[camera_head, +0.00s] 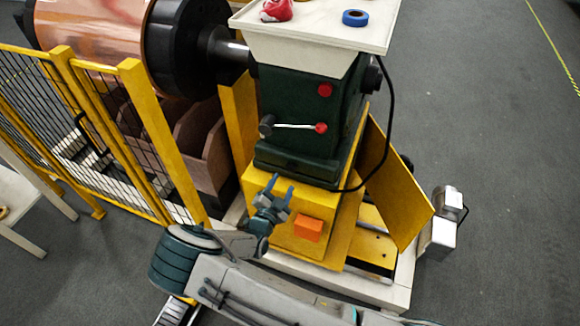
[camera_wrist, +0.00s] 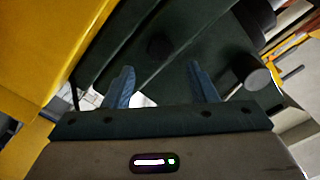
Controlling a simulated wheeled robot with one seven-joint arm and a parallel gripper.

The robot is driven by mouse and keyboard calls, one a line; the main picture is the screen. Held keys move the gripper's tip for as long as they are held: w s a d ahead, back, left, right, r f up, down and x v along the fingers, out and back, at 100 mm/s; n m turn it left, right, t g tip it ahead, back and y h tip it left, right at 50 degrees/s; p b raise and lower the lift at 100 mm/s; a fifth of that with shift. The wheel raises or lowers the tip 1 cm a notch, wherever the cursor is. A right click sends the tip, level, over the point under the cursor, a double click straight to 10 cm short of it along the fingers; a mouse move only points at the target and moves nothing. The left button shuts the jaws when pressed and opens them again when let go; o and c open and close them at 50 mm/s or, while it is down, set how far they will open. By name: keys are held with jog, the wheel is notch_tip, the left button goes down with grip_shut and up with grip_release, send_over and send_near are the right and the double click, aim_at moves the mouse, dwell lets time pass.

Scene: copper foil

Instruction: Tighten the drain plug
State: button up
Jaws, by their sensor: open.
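My gripper (camera_head: 281,184) is open and empty in the head view, in front of the yellow base near the foot of the dark green machine housing (camera_head: 300,108). In the wrist view its two blue fingers (camera_wrist: 161,70) stand apart, with the dark green housing (camera_wrist: 215,45) behind them. A dark round spot (camera_wrist: 158,46) shows on the housing between and beyond the fingertips. It may be the drain plug, but it is too dark to be sure. In the head view I cannot make out the plug.
A lever with a red knob (camera_head: 321,128) and a dark end (camera_head: 267,126) sticks out above my gripper. An orange box (camera_head: 308,230) is on the yellow base (camera_head: 338,240). Yellow mesh fencing (camera_head: 140,130) stands at left; a yellow panel (camera_head: 395,190) leans at right.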

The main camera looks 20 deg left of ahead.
aim_at(290, 169)
jog(key=w, duration=0.2)
jog(key=w+p, duration=0.1)
jog(key=w, duration=0.5)
jog(key=shift+d, duration=0.35)
jog(key=shift+c, duration=0.3)
jog(key=c, duration=0.9)
